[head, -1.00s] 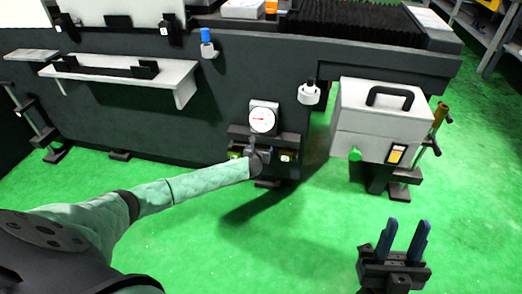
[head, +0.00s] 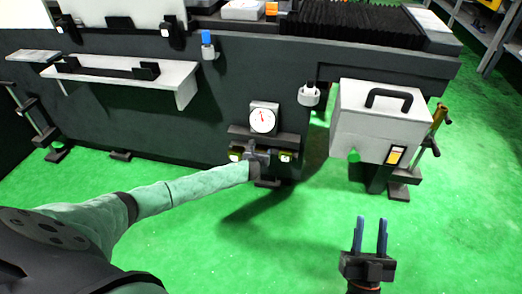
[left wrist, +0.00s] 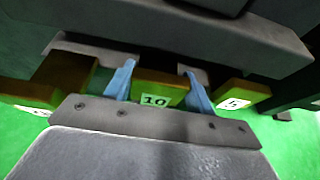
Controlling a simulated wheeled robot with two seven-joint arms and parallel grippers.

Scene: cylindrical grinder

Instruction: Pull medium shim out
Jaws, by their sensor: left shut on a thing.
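The medium shim (left wrist: 152,95), a yellow-olive block marked 10, is the middle one of three under the dark ledge in the left wrist view. My left gripper (left wrist: 157,84) has its blue fingers on either side of it and is shut on it. In the head view this gripper (head: 258,152) is at the ledge below the dial gauge and hides the shim. My right gripper (head: 371,222) is open and empty, fingers up, at the lower right over the green floor.
Another shim (left wrist: 230,94) stands to the right and one (left wrist: 45,85) to the left of the medium one. The dial gauge (head: 263,118) sits above the ledge (head: 285,141). A grey box (head: 380,120) with a black handle stands to the right.

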